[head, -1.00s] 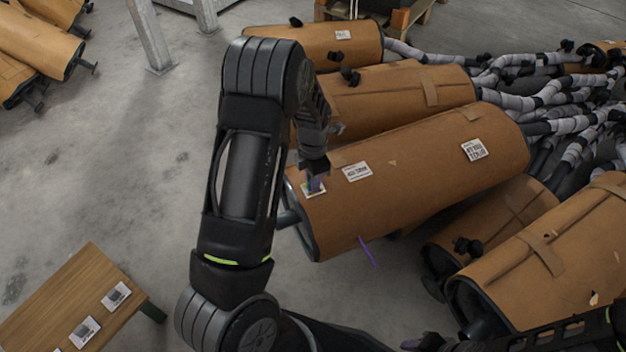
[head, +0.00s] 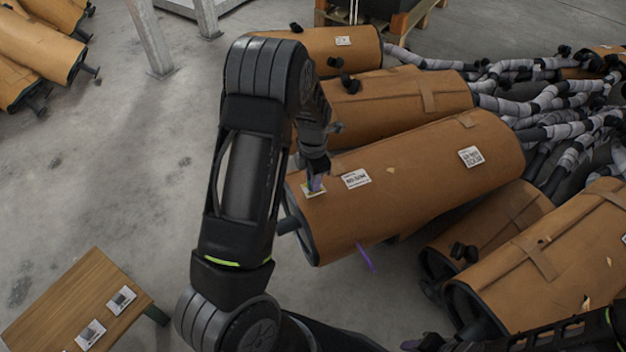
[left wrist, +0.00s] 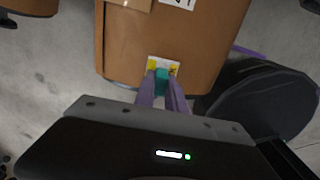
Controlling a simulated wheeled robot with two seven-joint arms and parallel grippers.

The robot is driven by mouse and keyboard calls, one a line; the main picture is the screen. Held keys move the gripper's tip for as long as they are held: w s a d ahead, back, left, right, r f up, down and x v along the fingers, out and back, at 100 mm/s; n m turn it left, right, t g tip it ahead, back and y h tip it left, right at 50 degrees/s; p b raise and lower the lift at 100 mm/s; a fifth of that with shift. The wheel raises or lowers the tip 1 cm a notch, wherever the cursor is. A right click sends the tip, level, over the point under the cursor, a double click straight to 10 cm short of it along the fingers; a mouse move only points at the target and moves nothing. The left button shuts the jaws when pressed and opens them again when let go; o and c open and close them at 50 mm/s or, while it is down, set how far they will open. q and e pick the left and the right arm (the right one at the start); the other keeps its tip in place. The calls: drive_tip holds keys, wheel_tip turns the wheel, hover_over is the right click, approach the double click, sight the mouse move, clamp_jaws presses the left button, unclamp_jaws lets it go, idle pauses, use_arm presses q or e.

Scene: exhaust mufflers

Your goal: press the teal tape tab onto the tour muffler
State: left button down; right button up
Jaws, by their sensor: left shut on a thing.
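The tour muffler is the brown-wrapped cylinder (head: 420,185) in the middle of the head view, lying on its side with printed labels on it. My left gripper (head: 316,184) is over its near left end. In the left wrist view its purple fingers (left wrist: 163,92) are shut on the small teal tape tab (left wrist: 162,80). The tab is at a white and yellow patch (left wrist: 152,65) on the brown wrap; I cannot tell whether it is pressed flat. My right gripper (head: 428,343) is partly seen at the bottom edge, its fingers unclear.
More wrapped mufflers lie behind (head: 390,100) and at the right (head: 560,260). Grey-wrapped pipes (head: 560,95) crowd the right back. A purple strip (head: 366,256) shows below the muffler. A wooden table (head: 60,300) with labels stands at lower left. The left floor is mostly clear.

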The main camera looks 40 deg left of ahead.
use_arm(q)
drive_tip(key=shift+r+p, duration=1.4)
drive_tip(key=shift+r, duration=0.3)
